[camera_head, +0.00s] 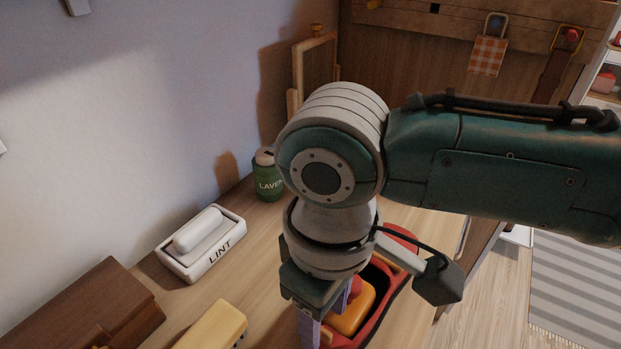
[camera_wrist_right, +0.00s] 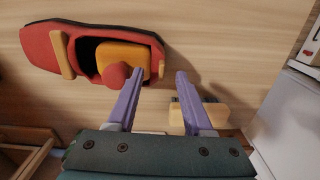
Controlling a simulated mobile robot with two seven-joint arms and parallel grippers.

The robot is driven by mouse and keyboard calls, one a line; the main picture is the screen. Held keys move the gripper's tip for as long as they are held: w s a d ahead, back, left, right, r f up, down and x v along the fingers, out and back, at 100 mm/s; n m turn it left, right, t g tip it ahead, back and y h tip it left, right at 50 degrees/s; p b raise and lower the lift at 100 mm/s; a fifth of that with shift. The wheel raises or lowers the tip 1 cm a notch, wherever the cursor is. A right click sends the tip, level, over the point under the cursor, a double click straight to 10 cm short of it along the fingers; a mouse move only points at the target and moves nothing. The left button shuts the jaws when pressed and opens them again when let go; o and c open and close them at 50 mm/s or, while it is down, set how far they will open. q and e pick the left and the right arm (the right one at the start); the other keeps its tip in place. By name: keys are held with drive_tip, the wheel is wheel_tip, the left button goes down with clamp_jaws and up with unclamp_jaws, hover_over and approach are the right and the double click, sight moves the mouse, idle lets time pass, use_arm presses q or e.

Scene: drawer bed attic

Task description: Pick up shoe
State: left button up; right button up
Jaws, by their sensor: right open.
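A red shoe (camera_wrist_right: 52,50) with a dark sole, an orange part and a round red knob lies on the wooden surface in the right wrist view. It also shows in the head view (camera_head: 411,277), partly hidden behind my right arm. In the head view only parts of the purple fingers show at the bottom. My left gripper is not in view.
A white LINT box (camera_head: 214,257), a green jar (camera_head: 267,182), a brown wooden box (camera_head: 95,305) and a yellow block (camera_head: 213,328) stand on the wooden top. A yellow brush (camera_wrist_right: 207,117) lies beside the right finger. A striped rug (camera_head: 575,290) is on the floor.

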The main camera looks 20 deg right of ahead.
drive_tip(key=shift+f, duration=0.8)
clamp_jaws()
drive_tip(key=shift+w, duration=0.1)
idle(0.7)
